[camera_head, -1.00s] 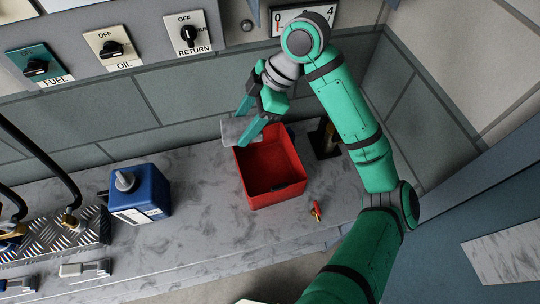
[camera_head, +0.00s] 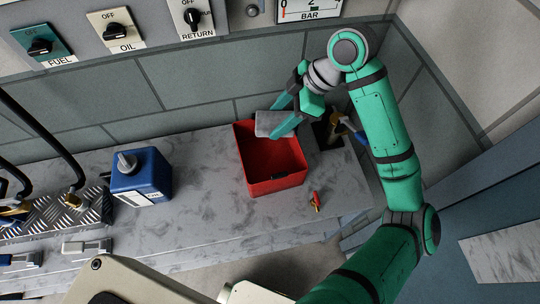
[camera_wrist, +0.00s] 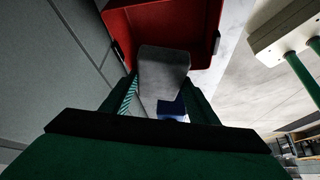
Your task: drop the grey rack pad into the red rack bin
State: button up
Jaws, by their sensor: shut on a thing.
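The grey rack pad (camera_head: 270,124) is a flat grey block held between the fingers of my gripper (camera_head: 281,116). It also shows in the wrist view (camera_wrist: 163,75), between the two fingers. The red rack bin (camera_head: 273,184) is an open-topped box on the grey counter. In the head view the pad overlaps the bin's back rim and part of its opening. The bin also shows in the wrist view (camera_wrist: 212,30), at the top beyond the pad. The exact height of the pad above the bin is hard to tell.
A blue canister (camera_head: 140,178) stands left of the bin. A small red and yellow item (camera_head: 315,201) lies right of the bin on the counter. A dark holder with a brass and blue item (camera_head: 334,128) stands behind right. Tiled wall rises close behind.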

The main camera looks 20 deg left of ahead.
jog(key=shift+w+f, duration=0.2)
jog(key=shift+f, duration=1.1)
jog(key=shift+s+f, duration=0.1)
jog(key=shift+s, duration=0.05)
jog(key=o, duration=1)
jog(key=shift+d, duration=0.1)
jog(key=v, duration=1.1)
